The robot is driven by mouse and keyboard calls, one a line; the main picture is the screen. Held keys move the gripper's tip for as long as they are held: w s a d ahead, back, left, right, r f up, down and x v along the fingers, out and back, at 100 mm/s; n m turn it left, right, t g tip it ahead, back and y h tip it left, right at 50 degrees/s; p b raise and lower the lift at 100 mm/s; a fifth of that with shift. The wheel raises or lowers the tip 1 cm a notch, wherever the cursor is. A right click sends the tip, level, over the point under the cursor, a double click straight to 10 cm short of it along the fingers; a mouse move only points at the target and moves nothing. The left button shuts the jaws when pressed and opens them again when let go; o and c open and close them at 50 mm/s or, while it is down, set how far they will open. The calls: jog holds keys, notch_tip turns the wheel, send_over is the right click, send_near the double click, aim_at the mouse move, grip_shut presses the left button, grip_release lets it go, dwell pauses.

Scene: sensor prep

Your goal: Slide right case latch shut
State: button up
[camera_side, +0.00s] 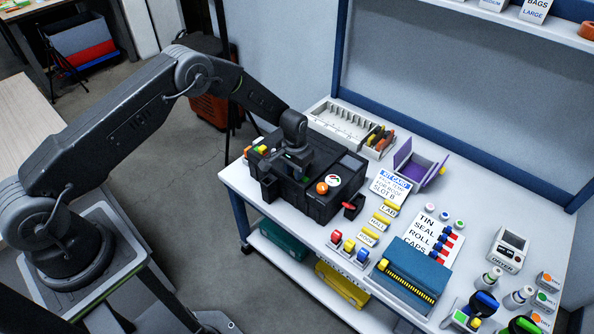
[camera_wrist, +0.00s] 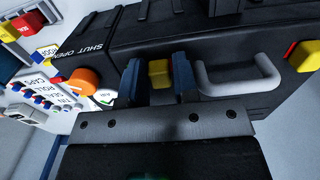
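The black case (camera_side: 330,205) stands on the white bench under my gripper (camera_side: 292,172); it also fills the top of the wrist view (camera_wrist: 215,35). One yellow latch (camera_wrist: 160,72) is on the case between the orange knob and the grey handle (camera_wrist: 240,72). My gripper's two blue fingers (camera_wrist: 158,84) stand on either side of this latch, with a visible gap on the left. Contact on the right side is unclear. A second yellow latch (camera_wrist: 305,56) is beyond the handle. White "SHUT OPEN" lettering (camera_wrist: 83,50) is on the case. My gripper hides this latch in the side view.
An orange knob (camera_wrist: 85,82) is left of my fingers in the wrist view. White trays (camera_side: 340,127), a purple open box (camera_side: 415,165), yellow-tabbed labels (camera_side: 380,218) and a blue case (camera_side: 412,272) stand around the black case. The bench's front edge is close to it.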

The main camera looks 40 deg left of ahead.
jog(key=o, duration=0.4)
jog(key=shift+a, duration=0.15)
jog(key=shift+o, duration=0.2)
jog(key=shift+d, duration=1.4)
jog(key=s+r+t, duration=0.1)
jog(key=s+r, duration=0.3)
jog(key=r, duration=1.1)
jog(key=s+a+r, duration=0.1)
jog(key=s+r, duration=0.2)
jog(key=r, duration=1.2)
jog(key=shift+s+r+t, duration=0.15)
jog(key=shift+s+t, duration=0.25)
